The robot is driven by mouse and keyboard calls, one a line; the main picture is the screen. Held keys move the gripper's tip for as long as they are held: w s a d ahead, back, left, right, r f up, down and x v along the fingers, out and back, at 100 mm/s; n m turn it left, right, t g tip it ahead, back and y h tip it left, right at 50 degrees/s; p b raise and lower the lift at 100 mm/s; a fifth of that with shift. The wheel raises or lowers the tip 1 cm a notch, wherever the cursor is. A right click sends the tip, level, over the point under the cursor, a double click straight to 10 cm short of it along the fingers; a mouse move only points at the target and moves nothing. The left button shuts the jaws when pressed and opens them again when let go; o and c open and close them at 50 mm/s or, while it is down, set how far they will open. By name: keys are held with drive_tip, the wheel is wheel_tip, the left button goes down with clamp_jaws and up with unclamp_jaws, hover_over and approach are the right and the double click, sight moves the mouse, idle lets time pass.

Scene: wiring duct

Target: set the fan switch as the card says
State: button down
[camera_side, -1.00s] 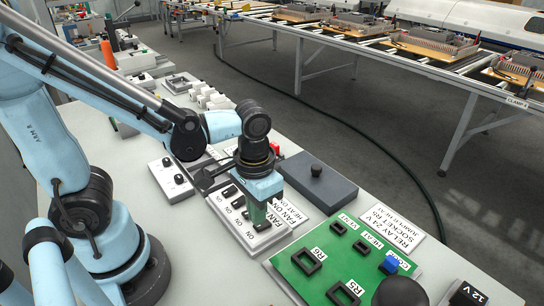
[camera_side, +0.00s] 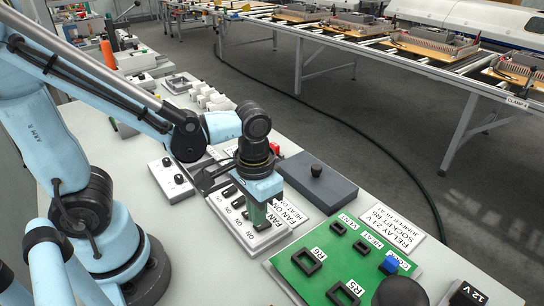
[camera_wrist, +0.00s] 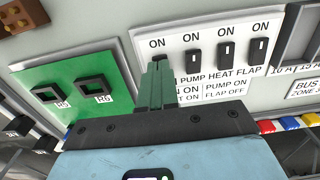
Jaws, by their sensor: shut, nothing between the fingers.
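The white switch panel (camera_side: 243,232) carries a row of dark switches with ON marked above them; it also shows in the wrist view (camera_wrist: 177,45). The pump switch (camera_wrist: 193,60), heat switch (camera_wrist: 226,54) and flap switch (camera_wrist: 257,50) are visible. The fan switch, at the row's end by the green board, is mostly hidden behind my fingers. The white card (camera_side: 291,212) reads FAN ON and HEAT ON in the side view. In the wrist view the card (camera_wrist: 207,89) shows PUMP ON and FLAP OFF. My gripper (camera_wrist: 158,64) is shut and empty, its tips at the fan switch; contact is unclear.
A green board (camera_side: 318,288) with sockets R5 and R6 and a blue part (camera_side: 389,265) lies close beside the panel. A grey box with a knob (camera_side: 316,171) stands behind the card. A relay instruction card (camera_side: 392,228) lies beyond the board.

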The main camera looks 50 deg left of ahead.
drive_tip(key=shift+f, duration=0.9)
idle(0.3)
drive_tip(key=shift+r, duration=3.55)
drive_tip(key=w+a+r+t, duration=0.3)
drive_tip(key=a+t, duration=0.3)
drive_tip(key=t, duration=0.1)
drive_tip(key=shift+w+a, duration=0.3)
drive_tip(key=shift+w, duration=0.1)
drive_tip(key=shift+r, duration=0.1)
